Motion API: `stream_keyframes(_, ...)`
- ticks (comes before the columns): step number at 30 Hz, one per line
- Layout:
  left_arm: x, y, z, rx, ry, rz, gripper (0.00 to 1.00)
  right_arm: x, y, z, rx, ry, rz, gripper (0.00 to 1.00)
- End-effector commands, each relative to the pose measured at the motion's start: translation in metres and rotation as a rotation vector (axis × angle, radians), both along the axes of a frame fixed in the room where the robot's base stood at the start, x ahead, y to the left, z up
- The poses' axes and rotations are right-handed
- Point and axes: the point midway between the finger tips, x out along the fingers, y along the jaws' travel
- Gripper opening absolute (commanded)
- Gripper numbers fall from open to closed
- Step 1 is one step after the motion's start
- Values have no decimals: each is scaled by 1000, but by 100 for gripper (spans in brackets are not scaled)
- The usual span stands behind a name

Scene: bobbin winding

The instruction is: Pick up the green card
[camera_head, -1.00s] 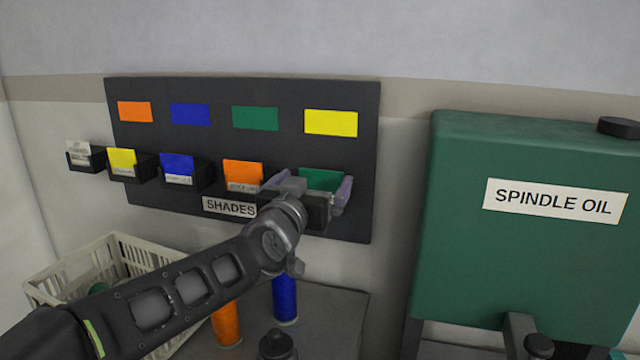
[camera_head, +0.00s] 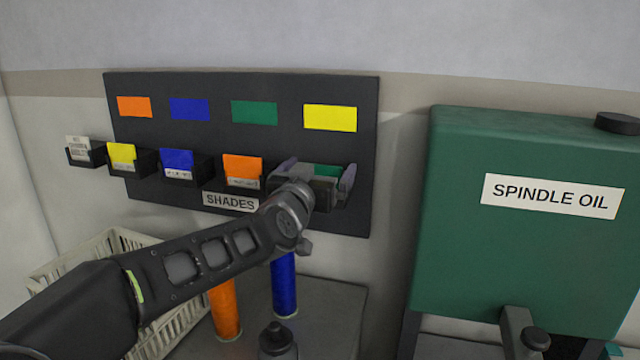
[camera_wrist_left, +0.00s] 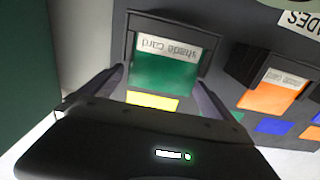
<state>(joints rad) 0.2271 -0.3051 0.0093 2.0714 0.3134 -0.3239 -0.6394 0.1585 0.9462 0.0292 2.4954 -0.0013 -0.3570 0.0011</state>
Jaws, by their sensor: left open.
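The green card (camera_wrist_left: 165,70) stands in its dark holder (camera_wrist_left: 130,26) on the board, with a white "shade card" strip along one edge. It lies between the two fingers of my left gripper (camera_wrist_left: 165,95) in the left wrist view. In the head view only a strip of the green card (camera_head: 327,170) shows; the rest is hidden behind my left gripper (camera_head: 312,180). That gripper is open, with a finger on each side of the card. I cannot tell whether either finger touches it. My right gripper is not in view.
Orange (camera_head: 243,167), blue (camera_head: 177,160) and yellow (camera_head: 122,154) cards stand in holders to the left. Flat color patches line the board (camera_head: 240,88) above. A green spindle oil tank (camera_head: 520,255) stands at right. Orange (camera_head: 225,312) and blue (camera_head: 285,286) spools stand below, beside a crate (camera_head: 115,240).

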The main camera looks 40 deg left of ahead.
Motion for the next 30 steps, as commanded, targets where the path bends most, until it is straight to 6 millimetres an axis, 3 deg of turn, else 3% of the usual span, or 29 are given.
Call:
stream_keyframes(3, 18, 6, -1, -2, 3, -2, 100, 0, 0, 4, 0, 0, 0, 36)
stream_keyframes(8, 32, 11, -1, -1, 1, 0, 100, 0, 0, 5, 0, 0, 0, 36)
stream_keyframes(26, 32, 11, -1, -1, 0, 0, 100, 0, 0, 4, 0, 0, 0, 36)
stream_keyframes(30, 32, 11, -1, -1, 0, 0, 89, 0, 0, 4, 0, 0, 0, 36)
